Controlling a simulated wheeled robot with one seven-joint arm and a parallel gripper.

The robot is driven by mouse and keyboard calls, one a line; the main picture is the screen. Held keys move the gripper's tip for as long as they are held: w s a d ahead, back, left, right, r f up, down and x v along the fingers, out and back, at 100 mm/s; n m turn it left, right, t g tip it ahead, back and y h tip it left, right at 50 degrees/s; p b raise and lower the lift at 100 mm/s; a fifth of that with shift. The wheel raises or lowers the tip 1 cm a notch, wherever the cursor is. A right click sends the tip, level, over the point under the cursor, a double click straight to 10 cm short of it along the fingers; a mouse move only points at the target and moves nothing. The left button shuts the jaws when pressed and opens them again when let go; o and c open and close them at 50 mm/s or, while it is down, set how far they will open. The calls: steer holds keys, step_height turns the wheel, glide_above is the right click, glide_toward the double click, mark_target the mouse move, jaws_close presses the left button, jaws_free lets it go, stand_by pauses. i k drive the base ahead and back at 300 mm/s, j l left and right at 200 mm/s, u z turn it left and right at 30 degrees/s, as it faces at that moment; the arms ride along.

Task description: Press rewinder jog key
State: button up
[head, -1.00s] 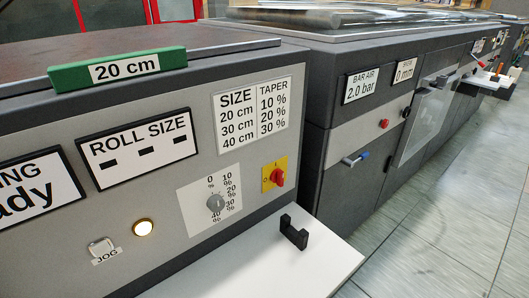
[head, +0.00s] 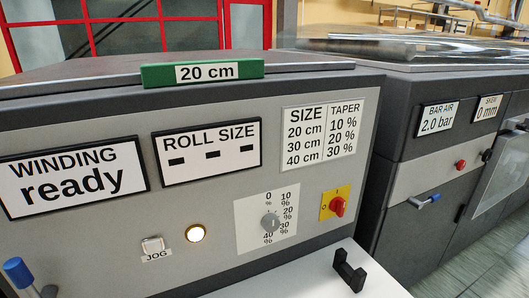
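The rewinder's jog key (head: 153,245) is a small pale square button low on the grey front panel, with a "JOG" label just under it. A round lit yellowish-white button (head: 196,234) sits close to its right. Above them, the status display (head: 73,176) reads "WINDING ready" and the roll size display (head: 207,151) shows three dashes. My gripper is not in view, so its place relative to the key cannot be told.
Right of the key are a taper dial (head: 270,222) and a red switch on a yellow plate (head: 337,207). A white shelf (head: 310,280) with a black handle (head: 349,270) juts out below. A blue-tipped lever (head: 18,272) stands at lower left. Another machine (head: 420,170) stands at right.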

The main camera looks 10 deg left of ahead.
mark_target(154, 246)
steer(key=k+j+u, duration=0.1)
steer(key=u, duration=0.3)
steer(key=k+j+u, duration=0.1)
steer(key=j+u, duration=0.5)
steer(key=u, duration=0.2)
